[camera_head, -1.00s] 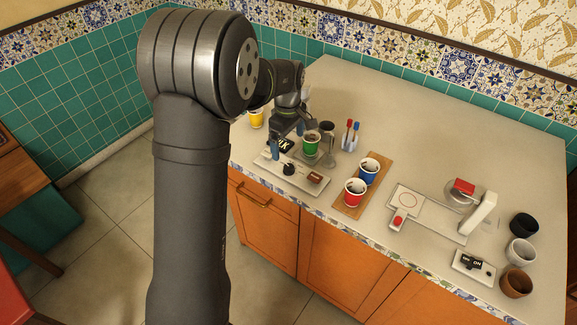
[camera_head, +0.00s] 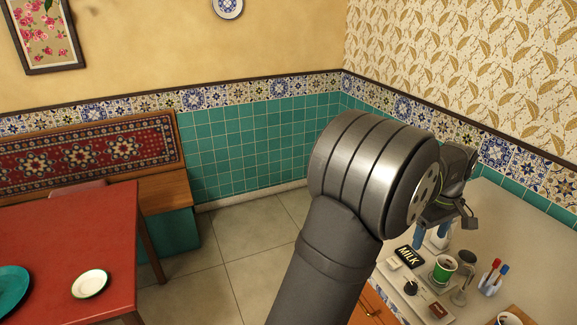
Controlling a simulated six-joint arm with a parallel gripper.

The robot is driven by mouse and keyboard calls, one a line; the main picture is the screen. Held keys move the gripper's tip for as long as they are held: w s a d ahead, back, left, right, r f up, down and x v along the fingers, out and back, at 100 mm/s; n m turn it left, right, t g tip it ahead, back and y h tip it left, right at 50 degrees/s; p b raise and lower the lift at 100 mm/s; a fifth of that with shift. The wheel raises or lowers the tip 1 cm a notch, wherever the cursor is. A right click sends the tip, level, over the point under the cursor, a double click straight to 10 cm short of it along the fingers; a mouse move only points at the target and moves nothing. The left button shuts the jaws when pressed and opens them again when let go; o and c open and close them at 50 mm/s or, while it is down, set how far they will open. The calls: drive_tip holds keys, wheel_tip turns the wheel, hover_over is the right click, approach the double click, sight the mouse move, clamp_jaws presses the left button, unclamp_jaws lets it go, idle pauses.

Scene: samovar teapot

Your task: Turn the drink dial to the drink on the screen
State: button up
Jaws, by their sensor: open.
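A small black screen (camera_head: 408,257) reads MILK in white letters. It stands at the back of a pale panel on the counter. A black knob (camera_head: 411,288), which looks like the drink dial, sits on the panel in front of the screen. Its pointer and the drink labels are too small to read for sure. My gripper (camera_head: 432,238) is open, with its two blue-tipped fingers apart, just behind and to the right of the screen in the picture. It appears empty and apart from the knob. My arm hides part of the counter.
A green cup (camera_head: 444,268) stands right of the screen, close to my gripper, with a grey metal item (camera_head: 462,290) beside it. A brown label (camera_head: 438,310) sits near the panel's front. A red table (camera_head: 75,240) is at left.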

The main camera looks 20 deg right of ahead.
sight(412, 285)
drive_tip(key=shift+c, duration=1.2)
wheel_tip(412, 285, down, 19)
drive_tip(key=m, duration=0.4)
drive_tip(key=shift+d+f+m, duration=0.1)
drive_tip(key=shift+m, duration=0.2)
drive_tip(key=c, duration=1)
